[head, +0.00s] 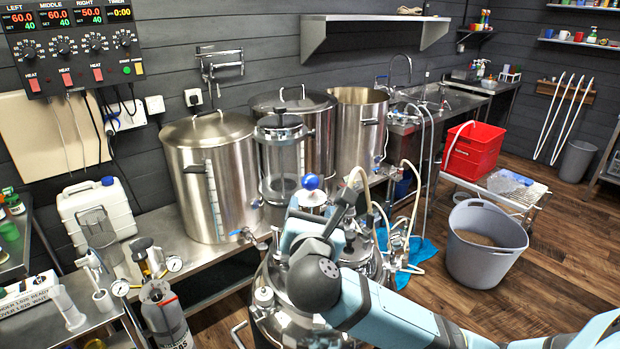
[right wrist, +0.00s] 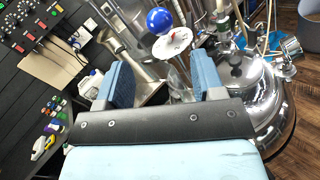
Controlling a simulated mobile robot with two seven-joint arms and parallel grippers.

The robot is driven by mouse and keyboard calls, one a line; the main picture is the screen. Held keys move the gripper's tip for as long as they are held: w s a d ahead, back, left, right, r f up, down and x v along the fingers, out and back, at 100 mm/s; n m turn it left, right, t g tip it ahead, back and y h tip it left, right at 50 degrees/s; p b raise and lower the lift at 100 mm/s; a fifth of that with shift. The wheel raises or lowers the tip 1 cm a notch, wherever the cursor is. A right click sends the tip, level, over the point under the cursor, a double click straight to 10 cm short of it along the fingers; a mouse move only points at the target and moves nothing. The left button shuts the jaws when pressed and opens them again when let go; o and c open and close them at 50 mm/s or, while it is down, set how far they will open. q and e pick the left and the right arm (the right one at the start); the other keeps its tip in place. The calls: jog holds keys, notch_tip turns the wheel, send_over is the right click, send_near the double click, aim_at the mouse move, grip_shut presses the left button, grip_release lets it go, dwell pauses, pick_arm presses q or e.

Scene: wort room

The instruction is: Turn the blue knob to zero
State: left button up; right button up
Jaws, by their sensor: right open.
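The blue knob (head: 311,181) is a round ball above the shiny steel vessel in the head view. In the right wrist view the knob (right wrist: 159,20) sits near the top, with a white dial (right wrist: 172,44) bearing a small red mark just below it. I cannot read the dial's numbers. My right gripper (right wrist: 163,77) is open, its two blue-padded fingers apart with nothing between them. The knob lies beyond the fingertips, apart from them. In the head view my right arm covers part of the vessel, and the fingertips are hard to make out. My left gripper is not in view.
Large steel pots (head: 190,205) stand on the bench behind. A control panel (head: 68,45) hangs at upper left. A gas bottle (head: 165,318) and gauges stand at lower left. A grey tub (head: 484,268) and red crate (head: 473,150) are at right. Open floor lies at lower right.

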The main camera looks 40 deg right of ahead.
aim_at(310, 187)
jog(key=p+x, duration=0.2)
jog(key=x, duration=0.7)
jog(key=shift+w+d, duration=0.2)
jog(key=shift+w, duration=0.1)
jog(key=shift+w+d, duration=0.3)
jog(key=shift+w, duration=0.1)
jog(key=c, duration=0.9)
